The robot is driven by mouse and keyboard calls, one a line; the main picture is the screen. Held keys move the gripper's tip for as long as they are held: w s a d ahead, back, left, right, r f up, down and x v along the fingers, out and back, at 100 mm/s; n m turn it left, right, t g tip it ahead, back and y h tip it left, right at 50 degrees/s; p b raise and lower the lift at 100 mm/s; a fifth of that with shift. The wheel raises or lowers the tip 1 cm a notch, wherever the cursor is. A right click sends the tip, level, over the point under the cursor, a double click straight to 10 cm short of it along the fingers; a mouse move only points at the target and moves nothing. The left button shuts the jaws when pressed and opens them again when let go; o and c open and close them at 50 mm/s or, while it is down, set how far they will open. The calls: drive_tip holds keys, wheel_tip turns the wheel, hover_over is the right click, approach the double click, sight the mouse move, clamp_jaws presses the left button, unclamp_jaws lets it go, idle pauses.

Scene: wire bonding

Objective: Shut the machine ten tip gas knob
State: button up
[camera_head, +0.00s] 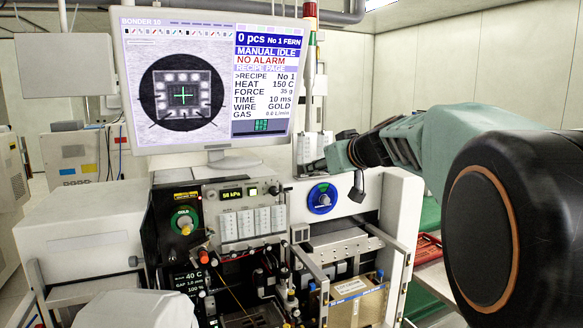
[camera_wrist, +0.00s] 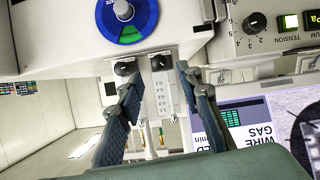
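A white flow meter block (camera_wrist: 164,96) with printed scales shows in the wrist view. At its end sit two small black knobs, a left one (camera_wrist: 124,68) and a right one (camera_wrist: 159,62). I cannot read which is the tip gas knob. My gripper (camera_wrist: 157,75) is open, with one finger on each side of the block. In the picture the right knob lies between the fingertips and the left knob is close to the left fingertip; contact cannot be told. In the head view the block (camera_head: 311,147) is partly hidden by my gripper.
A blue and green dial (camera_head: 323,199) is on the white front panel below my gripper. The monitor (camera_head: 210,85) stands close to the left and reads GAS 0.6 L/min. A green GOLD knob (camera_head: 184,219) and a pressure panel (camera_head: 245,212) are lower left.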

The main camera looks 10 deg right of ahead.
drive_tip(key=shift+p+x, duration=0.4)
drive_tip(key=shift+x, duration=2.15)
drive_tip(key=shift+c, duration=0.2)
clamp_jaws()
